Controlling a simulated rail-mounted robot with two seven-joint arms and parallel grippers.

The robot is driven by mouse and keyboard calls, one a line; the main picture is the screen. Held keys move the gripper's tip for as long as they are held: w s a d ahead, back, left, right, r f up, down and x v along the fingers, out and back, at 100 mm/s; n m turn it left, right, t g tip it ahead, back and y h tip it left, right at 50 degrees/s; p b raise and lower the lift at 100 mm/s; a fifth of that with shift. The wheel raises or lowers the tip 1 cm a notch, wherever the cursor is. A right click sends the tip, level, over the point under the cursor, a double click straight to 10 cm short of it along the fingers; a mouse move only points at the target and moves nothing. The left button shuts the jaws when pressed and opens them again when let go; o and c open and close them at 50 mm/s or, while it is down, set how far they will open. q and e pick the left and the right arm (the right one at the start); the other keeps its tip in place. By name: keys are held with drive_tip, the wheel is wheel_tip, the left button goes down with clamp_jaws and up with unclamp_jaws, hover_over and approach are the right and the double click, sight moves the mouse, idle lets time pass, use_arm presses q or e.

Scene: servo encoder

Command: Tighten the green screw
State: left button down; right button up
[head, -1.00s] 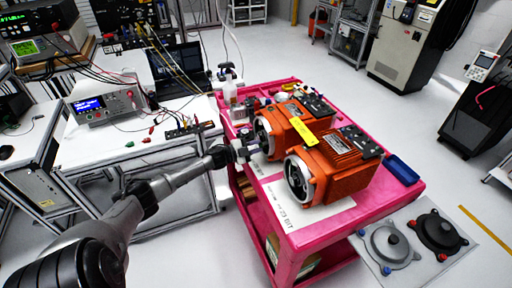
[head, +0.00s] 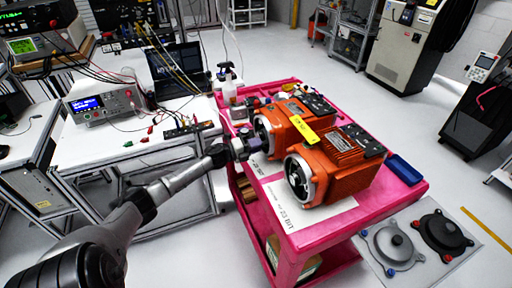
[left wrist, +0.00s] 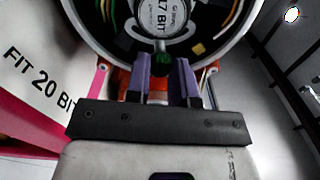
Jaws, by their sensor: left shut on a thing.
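Two orange motors stand on the pink cart, a rear one (head: 287,124) and a front one (head: 332,168). Each has an open round end facing left. My left gripper (head: 256,145) is at the open end of the rear motor. In the left wrist view, the round encoder housing (left wrist: 222,40) fills the top, with a white label in its middle. The green screw (left wrist: 160,58) sits at its lower rim, between the purple fingertips of my left gripper (left wrist: 162,66). The fingers are shut on it; their exact contact is partly hidden. My right gripper is not in view.
A white bench (head: 110,150) with a power supply (head: 100,104) and cables stands left. A panel with two round parts (head: 415,245) is at lower right.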

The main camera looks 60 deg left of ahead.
use_arm(q)
drive_tip(key=shift+m, duration=0.4)
drive_tip(key=c, duration=1)
unclamp_jaws()
drive_tip(key=shift+o, duration=0.2)
drive_tip(key=s+a+p, duration=0.1)
drive_tip(key=s+a, duration=0.1)
drive_tip(key=s, duration=1.1)
drive_tip(key=shift+s+p, duration=0.35)
drive_tip(key=shift+p, duration=0.05)
